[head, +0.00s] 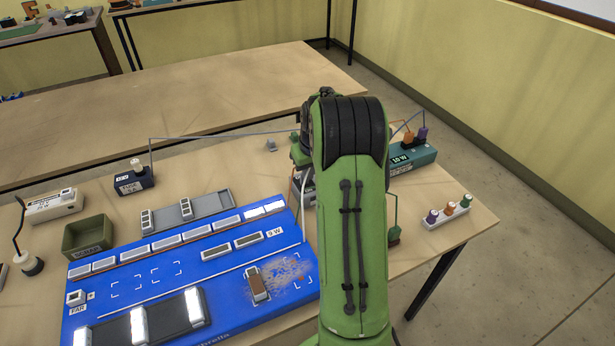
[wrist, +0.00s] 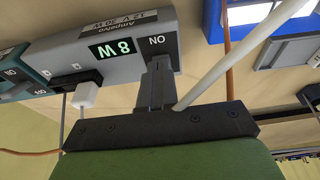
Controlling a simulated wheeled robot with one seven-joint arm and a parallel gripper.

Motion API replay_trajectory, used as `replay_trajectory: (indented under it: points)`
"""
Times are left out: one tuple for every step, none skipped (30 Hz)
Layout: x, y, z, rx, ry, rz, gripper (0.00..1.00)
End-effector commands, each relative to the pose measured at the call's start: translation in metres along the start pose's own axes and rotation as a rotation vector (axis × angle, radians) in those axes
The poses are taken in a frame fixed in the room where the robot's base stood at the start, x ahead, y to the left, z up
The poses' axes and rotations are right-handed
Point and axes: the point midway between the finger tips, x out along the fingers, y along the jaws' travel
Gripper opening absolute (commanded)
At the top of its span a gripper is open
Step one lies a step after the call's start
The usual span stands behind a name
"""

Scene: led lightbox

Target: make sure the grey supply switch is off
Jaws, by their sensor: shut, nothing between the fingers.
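The grey supply (wrist: 95,40) fills the upper left of the wrist view, seen upside down. Its front carries a lit green display reading 8 W, the word ON and a 12 V, 30 W label. My gripper (wrist: 157,62) is shut and empty, its fingertips at the supply's front just beside the ON marking. The switch itself is hidden behind the fingers, so I cannot tell its position or whether they touch it. In the head view my green arm covers the gripper and nearly all of the supply.
A blue panel (head: 215,275) with several lit lamps lies left of my arm. A teal supply reading 10 W (head: 412,160) stands to the right. A white cable (wrist: 215,70) runs close beside my fingers. A white plug (wrist: 86,94) sits in the grey supply. A green bin (head: 88,238) stands left.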

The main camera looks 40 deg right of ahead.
Motion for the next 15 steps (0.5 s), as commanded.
replay_trajectory:
  points:
    - [0.006, -0.001, 0.007, 0.004, -0.017, -0.004, 0.0]
    - [0.006, -0.001, 0.007, 0.004, -0.016, -0.005, 0.0]
    - [0.004, -0.001, 0.006, 0.004, -0.016, -0.005, 0.0]
    - [0.002, -0.001, 0.005, 0.004, -0.016, -0.005, 0.0]
    - [0.0, -0.001, 0.005, 0.004, -0.015, -0.005, 0.0]
    - [-0.005, -0.001, 0.003, 0.003, -0.014, -0.004, 0.0]
    - [-0.009, -0.001, 0.002, 0.003, -0.013, -0.004, 0.0]
    - [-0.013, -0.001, 0.001, 0.003, -0.012, -0.004, 0.0]
    - [-0.019, -0.001, -0.001, 0.003, -0.01, -0.004, 0.0]
    - [-0.023, -0.001, -0.002, 0.002, -0.01, -0.004, 0.0]
    - [-0.026, -0.001, -0.004, 0.002, -0.009, -0.003, 0.0]
    - [-0.031, -0.001, -0.005, 0.002, -0.008, -0.003, 0.0]
    - [-0.035, -0.001, -0.006, 0.002, -0.007, -0.003, 0.0]
    - [-0.039, -0.001, -0.007, 0.001, -0.007, -0.003, 0.0]
    - [-0.043, -0.001, -0.008, 0.001, -0.006, -0.003, 0.0]
